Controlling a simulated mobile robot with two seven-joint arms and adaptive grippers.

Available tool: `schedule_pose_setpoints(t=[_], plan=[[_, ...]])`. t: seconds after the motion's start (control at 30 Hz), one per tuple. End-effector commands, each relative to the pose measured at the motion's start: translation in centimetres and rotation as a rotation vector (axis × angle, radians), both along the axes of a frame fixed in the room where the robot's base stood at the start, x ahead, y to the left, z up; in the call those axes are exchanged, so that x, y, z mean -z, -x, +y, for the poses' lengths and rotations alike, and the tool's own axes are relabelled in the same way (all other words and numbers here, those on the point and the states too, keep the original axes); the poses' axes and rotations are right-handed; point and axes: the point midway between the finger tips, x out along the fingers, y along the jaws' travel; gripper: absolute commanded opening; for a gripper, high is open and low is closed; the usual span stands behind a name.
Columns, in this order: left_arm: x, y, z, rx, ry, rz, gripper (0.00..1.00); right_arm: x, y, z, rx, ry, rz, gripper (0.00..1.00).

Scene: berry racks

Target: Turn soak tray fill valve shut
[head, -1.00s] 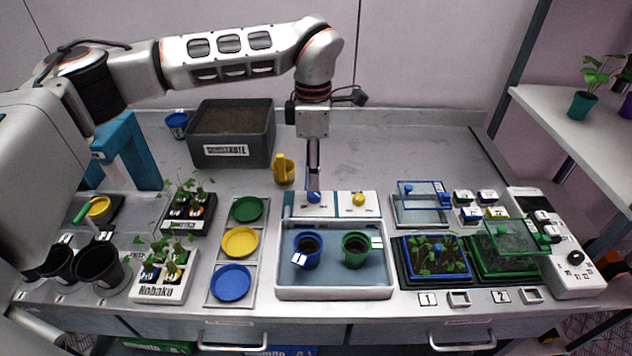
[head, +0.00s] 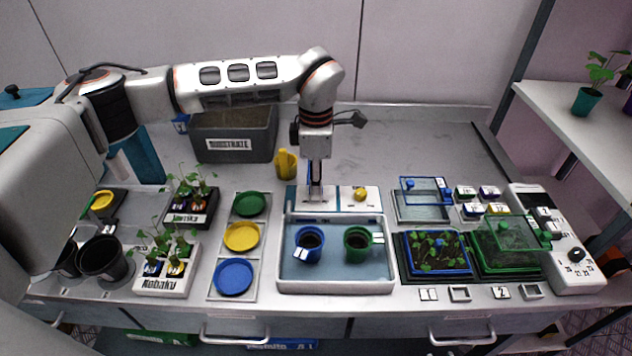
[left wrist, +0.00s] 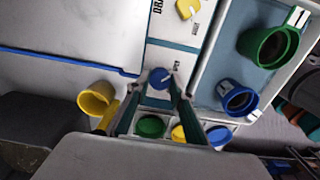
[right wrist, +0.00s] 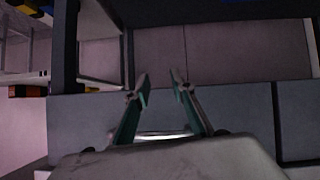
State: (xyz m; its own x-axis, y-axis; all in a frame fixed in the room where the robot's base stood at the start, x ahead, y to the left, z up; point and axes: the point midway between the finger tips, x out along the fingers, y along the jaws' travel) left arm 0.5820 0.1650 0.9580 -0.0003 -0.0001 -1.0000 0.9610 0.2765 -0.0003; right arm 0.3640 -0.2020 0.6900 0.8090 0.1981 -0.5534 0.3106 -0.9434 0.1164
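The soak tray (head: 335,287) is a white-rimmed basin with a blue floor. Behind it is a valve panel (head: 338,207) with a yellow knob (head: 360,194) at right and a blue knob at left, which my gripper hides in the head view. In the left wrist view the blue knob (left wrist: 160,78) has a white pointer mark; its small label is hard to read. My left gripper (head: 315,196) points down over it, open, with a fingertip on either side; contact is unclear. My right gripper (right wrist: 160,82) is open and empty, away from the bench top.
A blue pot (head: 309,245) and a green pot (head: 357,244) stand in the tray. A yellow can (head: 287,164) stands behind the panel, left of my left gripper. A saucer rack (head: 221,262) is left of the tray; seedling trays (head: 437,254) are right.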

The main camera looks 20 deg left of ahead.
Motion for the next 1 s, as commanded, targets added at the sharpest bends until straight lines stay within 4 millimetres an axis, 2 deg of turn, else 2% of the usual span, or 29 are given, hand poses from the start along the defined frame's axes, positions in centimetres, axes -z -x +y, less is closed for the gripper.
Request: schedule_pose_setpoints(t=[0.27, 0.47, 0.7, 1.0], plan=[[-0.1, 0.0, 0.0, 0.029, -0.001, 0.001, 0.01, 0.0, 0.1, 0.0, 0.001, 0.002, 0.005, 0.24], [-0.2, 0.0, 0.0, 0.126, -0.001, -0.001, 0.01, -0.7, 0.1, -0.1, 0.0, 0.001, 0.004, 0.24], [-0.3, 0.0, 0.0, 0.327, -0.001, -0.001, 0.01, -2.0, 0.0, -0.4, 0.005, 0.005, 0.002, 0.24], [-0.3, 0.0, 0.0, 0.612, -0.001, -0.001, 0.01, -0.7, 1.0, -2.1, 0.028, 0.032, 0.046, 0.24]])
